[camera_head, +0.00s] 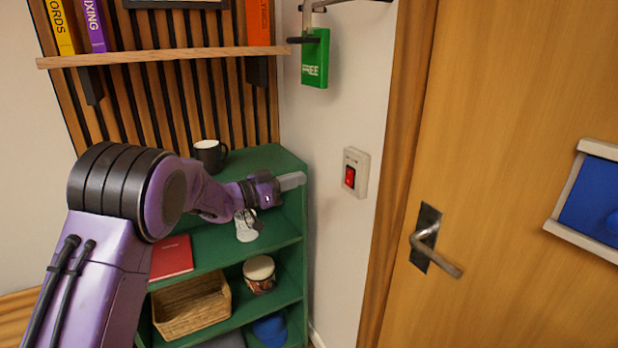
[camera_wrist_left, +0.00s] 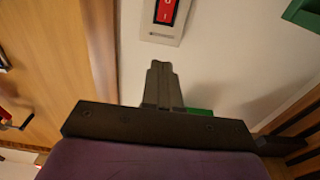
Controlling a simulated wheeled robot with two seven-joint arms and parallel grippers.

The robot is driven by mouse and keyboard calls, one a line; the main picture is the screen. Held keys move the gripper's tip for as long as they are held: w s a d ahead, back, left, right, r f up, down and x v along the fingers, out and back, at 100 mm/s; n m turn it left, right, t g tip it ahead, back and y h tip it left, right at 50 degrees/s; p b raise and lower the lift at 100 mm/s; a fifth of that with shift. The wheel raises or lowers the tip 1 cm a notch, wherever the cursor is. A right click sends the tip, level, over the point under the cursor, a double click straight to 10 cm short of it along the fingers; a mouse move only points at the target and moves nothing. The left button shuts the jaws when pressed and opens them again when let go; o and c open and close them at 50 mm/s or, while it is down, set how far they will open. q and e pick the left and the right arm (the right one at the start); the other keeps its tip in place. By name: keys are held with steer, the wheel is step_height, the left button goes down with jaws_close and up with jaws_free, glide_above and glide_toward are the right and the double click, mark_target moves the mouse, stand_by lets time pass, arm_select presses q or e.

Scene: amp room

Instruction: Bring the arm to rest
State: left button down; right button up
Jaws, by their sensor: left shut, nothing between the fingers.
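My left arm, purple and black, comes in from the left in the head view and reaches across the green shelf. My left gripper (camera_head: 292,181) is shut and empty, with its grey fingers pointing right toward the wall. In the left wrist view the gripper (camera_wrist_left: 162,75) also shows its fingers together, below the red switch in that picture. The red wall switch (camera_head: 350,177) is on a white plate to the right of the gripper, apart from it. The switch also shows in the left wrist view (camera_wrist_left: 166,12). My right gripper is not in view.
A green tag (camera_head: 315,58) hangs above the switch. A wooden door (camera_head: 500,120) with a metal handle (camera_head: 432,243) is at right.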

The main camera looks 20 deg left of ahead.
arm_select(q)
steer(key=s+a+f+n+g+y, duration=0.1)
steer(key=s+f+n+y, duration=0.3)
steer(key=f, duration=0.6)
steer(key=s+a+f+n+y, duration=0.1)
steer(key=s+f+n+y, duration=0.35)
steer(key=f, duration=0.55)
steer(key=s+f+n+g+y, duration=0.1)
steer(key=s+f+n+y, duration=0.35)
steer(key=f, duration=0.55)
steer(key=s+d+f+g, duration=0.1)
steer(key=s+f+g, duration=0.2)
steer(key=s, duration=0.7)
steer(key=s+d+f+g+y, duration=0.1)
steer(key=s+f+g, duration=0.2)
steer(key=s+f, duration=0.5)
steer(key=s+d+f+n+g, duration=0.1)
steer(key=s+f, duration=0.4)
steer(key=s, duration=0.9)
steer(key=d+g, duration=0.1)
steer(key=g, duration=0.1)
steer(key=shift+s+f+g+y+b, duration=0.15)
steer(key=shift+g+y+b, duration=0.25)
